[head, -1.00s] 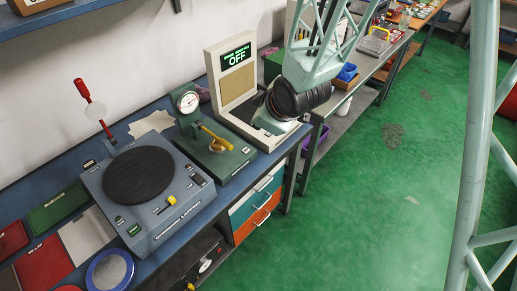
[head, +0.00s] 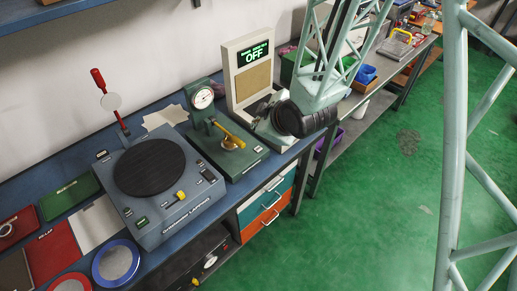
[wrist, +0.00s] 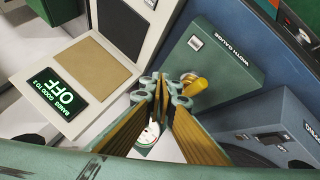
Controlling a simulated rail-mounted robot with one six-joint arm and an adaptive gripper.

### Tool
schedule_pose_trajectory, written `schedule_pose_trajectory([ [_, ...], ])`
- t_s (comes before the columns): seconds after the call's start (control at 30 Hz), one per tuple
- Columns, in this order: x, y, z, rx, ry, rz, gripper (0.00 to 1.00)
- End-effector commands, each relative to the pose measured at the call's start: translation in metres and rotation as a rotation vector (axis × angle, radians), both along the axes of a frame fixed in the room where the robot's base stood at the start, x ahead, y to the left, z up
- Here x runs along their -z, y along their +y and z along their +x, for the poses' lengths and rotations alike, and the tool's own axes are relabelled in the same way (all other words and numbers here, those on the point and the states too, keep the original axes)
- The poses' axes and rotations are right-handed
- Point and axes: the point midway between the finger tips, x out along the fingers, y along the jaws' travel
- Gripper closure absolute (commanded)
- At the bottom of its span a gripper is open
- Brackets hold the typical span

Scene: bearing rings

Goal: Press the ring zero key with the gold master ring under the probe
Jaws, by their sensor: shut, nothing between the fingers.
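The green width gauge (head: 226,148) stands on the blue bench, with a round dial (head: 203,98) and a yellow lever (head: 231,134). A small brass-coloured piece (head: 238,143), perhaps the gold master ring, shows by the lever; I cannot tell if it is centred under the probe. In the wrist view, the gauge's base (wrist: 222,62) bears a small pale plate (wrist: 195,42); I cannot read it as the zero key. My gripper (wrist: 165,84) is shut and empty, its tips seen over the gauge's near edge beside the yellow knob (wrist: 195,85).
A cream display stand (head: 236,88) reading OFF rises behind and right of the gauge, close to my gripper. A grey lapping machine (head: 165,200) with a black disc stands to the left. Red and green mats and a blue-rimmed dish (head: 116,262) lie at the left front.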

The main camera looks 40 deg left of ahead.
Motion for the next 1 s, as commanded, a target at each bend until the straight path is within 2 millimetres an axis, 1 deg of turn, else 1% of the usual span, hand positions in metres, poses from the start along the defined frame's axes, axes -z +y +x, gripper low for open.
schedule_pose_trajectory([
  [0.27,0.012,0.000,0.000,-0.001,0.001,0.000,1.00],
  [0.83,0.062,-0.001,0.000,-0.001,0.001,-0.002,1.00],
  [1.0,0.072,0.000,0.000,0.000,0.000,0.000,1.00],
])
